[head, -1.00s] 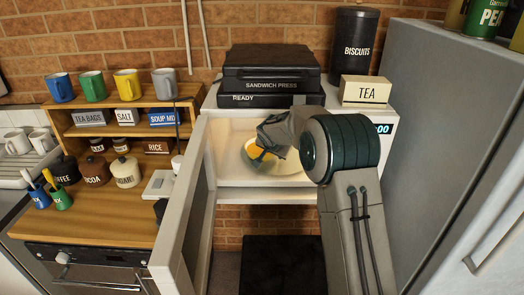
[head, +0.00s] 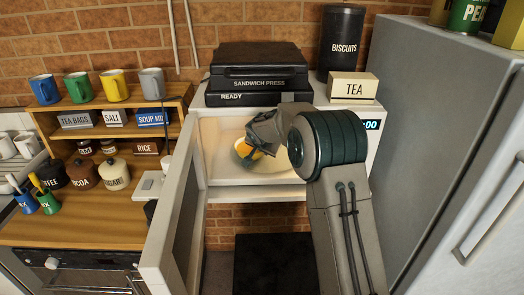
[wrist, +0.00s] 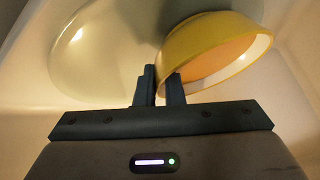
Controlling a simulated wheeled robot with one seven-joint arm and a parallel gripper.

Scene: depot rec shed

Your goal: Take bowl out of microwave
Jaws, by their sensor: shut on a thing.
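The microwave (head: 290,190) is open, with its white door (head: 172,225) swung out toward me on the left. The yellow bowl (head: 241,148) is inside the cavity, partly hidden by my gripper (head: 250,153). In the wrist view, my gripper (wrist: 160,86) is shut on the rim of the bowl (wrist: 205,50), at its near left edge. The bowl is tilted, with its pale rim and orange inside facing down and right. The pale round turntable (wrist: 105,40) shows behind it. Whether the bowl still touches the turntable is hard to tell.
A sandwich press (head: 262,65), a TEA box (head: 352,87) and a BISCUITS tin (head: 341,40) stand on top of the microwave. A grey fridge (head: 440,130) is close on the right. A wooden counter (head: 80,232) with jars and a mug shelf is left of the open door.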

